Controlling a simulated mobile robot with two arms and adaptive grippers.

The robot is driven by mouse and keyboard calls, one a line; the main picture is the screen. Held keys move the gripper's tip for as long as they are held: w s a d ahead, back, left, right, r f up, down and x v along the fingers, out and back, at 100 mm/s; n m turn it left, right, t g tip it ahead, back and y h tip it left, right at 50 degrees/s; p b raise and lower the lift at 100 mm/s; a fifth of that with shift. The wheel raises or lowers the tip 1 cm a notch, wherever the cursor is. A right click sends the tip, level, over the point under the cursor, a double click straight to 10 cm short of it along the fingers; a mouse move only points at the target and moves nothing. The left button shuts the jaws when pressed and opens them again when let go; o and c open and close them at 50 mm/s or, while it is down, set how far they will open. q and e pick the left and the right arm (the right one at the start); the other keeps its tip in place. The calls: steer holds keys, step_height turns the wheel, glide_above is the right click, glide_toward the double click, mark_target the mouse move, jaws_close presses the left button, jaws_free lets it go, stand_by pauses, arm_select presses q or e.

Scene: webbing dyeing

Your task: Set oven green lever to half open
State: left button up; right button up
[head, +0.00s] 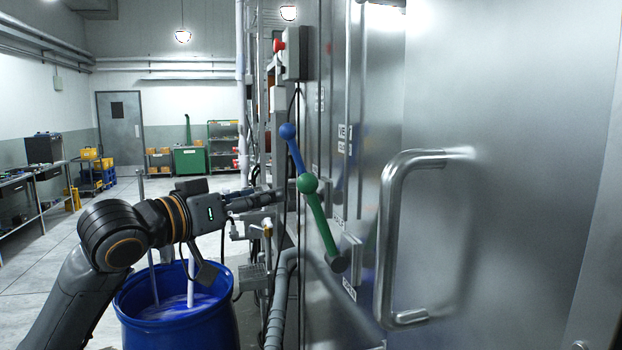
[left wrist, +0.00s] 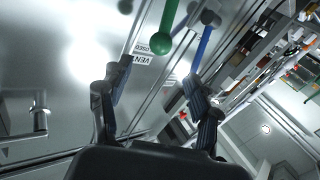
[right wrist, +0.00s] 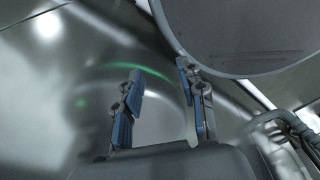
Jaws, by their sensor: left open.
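The green lever (head: 319,220) runs up and left from a dark pivot on the oven's steel side to a green ball. Its ball end (left wrist: 160,43) also shows in the left wrist view, beyond and between my fingertips. A blue lever (head: 294,152) with a blue ball top stands just above it, partly behind the green ball. My left gripper (head: 277,196) is open and just left of the green ball, apparently not touching it. My right gripper (right wrist: 160,72) is open and empty in the right wrist view, outside the head view.
The steel oven door (head: 510,150) with its large handle (head: 388,240) fills the right side. A blue barrel (head: 185,322) stands below my left arm. A control box with a red button (head: 279,45) is above the levers. Floor at the left is open.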

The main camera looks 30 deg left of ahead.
mark_target(300, 183)
arm_select(q)
steer(key=w+p, duration=0.2)
steer(key=w, duration=0.2)
steer(key=w+p, duration=0.2)
steer(key=w, duration=0.1)
steer(key=w+d+p, duration=0.1)
steer(key=w+p, duration=0.1)
steer(key=w, duration=0.2)
steer(key=shift+w+d+r, duration=0.1)
steer(key=shift+w+r, duration=0.05)
steer(key=shift+w, duration=0.2)
steer(key=shift+w+d+p, duration=0.15)
steer(key=shift+w+p, duration=0.3)
steer(key=shift+w, duration=0.25)
steer(key=shift+f, duration=0.2)
arm_select(e)
step_height(300, 183, up, 7)
steer(key=s, duration=0.1)
steer(key=shift+a, duration=0.35)
arm_select(q)
steer(key=shift+c, duration=0.6)
arm_select(e)
steer(key=shift+r, duration=0.1)
arm_select(q)
jaws_close()
arm_select(e)
steer(key=shift+d, duration=0.3)
